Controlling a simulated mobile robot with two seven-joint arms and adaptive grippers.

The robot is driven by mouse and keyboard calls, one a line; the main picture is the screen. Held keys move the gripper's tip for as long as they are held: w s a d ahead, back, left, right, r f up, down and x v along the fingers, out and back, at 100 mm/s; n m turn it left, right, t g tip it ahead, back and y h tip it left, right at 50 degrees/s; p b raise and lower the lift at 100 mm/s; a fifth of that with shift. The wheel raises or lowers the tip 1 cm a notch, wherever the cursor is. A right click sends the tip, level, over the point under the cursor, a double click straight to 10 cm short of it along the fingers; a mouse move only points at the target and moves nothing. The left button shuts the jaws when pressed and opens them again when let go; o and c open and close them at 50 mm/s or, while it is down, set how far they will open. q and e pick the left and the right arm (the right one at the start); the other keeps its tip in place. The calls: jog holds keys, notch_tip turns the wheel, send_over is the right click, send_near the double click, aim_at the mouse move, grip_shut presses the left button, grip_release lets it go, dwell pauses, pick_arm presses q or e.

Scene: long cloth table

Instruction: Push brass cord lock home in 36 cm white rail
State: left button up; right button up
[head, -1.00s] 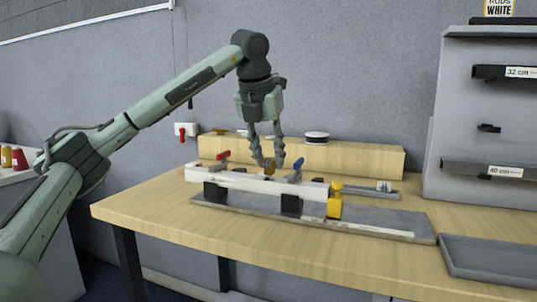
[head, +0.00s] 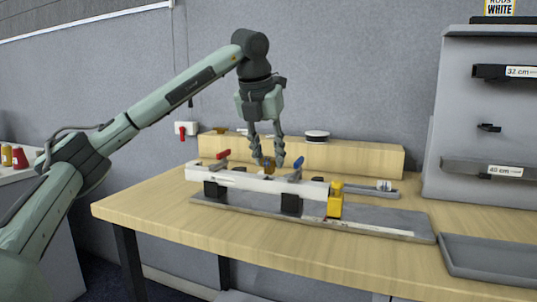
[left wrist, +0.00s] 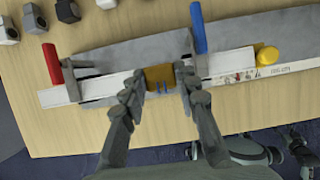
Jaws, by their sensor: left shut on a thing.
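The white rail (head: 250,183) lies along a grey fixture (head: 385,221) on the table, between a red-handled clamp (head: 222,155) and a blue-handled clamp (head: 296,167). The brass cord lock (left wrist: 160,77) is at the rail between my left gripper's fingers in the left wrist view. My left gripper (head: 267,166) points down over the rail and is shut on the cord lock. How deep the lock sits in the rail is hard to tell. A yellow block (head: 335,200) is at the rail's right end.
A long wooden block (head: 355,158) with a round dark-and-white item (head: 316,137) stands behind the fixture. A grey tray (head: 490,258) lies at the right, below a rack (head: 485,125) of labelled rods. The table's front left is clear.

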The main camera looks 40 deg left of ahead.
aim_at(267, 160)
pick_arm(q)
jog(key=shift+p, duration=0.3)
dwell(0.6)
jog(key=shift+f+b, duration=1)
jog(key=shift+f, duration=0.45)
dwell(0.3)
jog(key=o, duration=1.2)
jog(key=v, duration=1.2)
jog(key=shift+s, duration=0.1)
jog(key=shift+f, duration=0.1)
